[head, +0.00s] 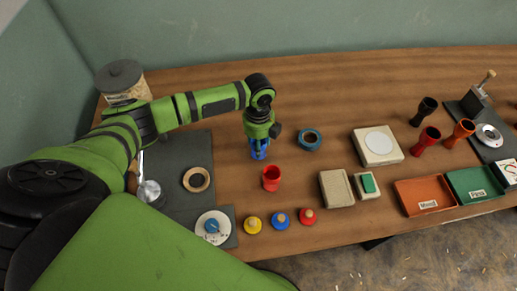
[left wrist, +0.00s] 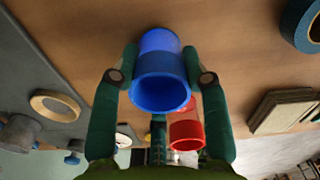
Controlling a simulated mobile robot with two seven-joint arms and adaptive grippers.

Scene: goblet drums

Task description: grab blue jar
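The blue jar (left wrist: 160,72) is an open-topped cup with its mouth facing the camera in the left wrist view. My left gripper (left wrist: 160,58) has one finger on each side of the jar, and the fingertips appear to touch its walls. In the head view my left gripper (head: 260,141) points down over the jar, and blue (head: 260,154) shows beneath it. Whether the jar is clear of the table cannot be told. My right gripper is not in view.
A red jar (head: 271,178) stands close in front of the blue jar. A blue tape ring (head: 309,139) lies to the right. Yellow, blue and red knobbed pieces (head: 280,220) line the front edge. Boxes (head: 336,189) and labelled trays (head: 424,196) stand farther right. Bare wood (head: 330,90) lies behind.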

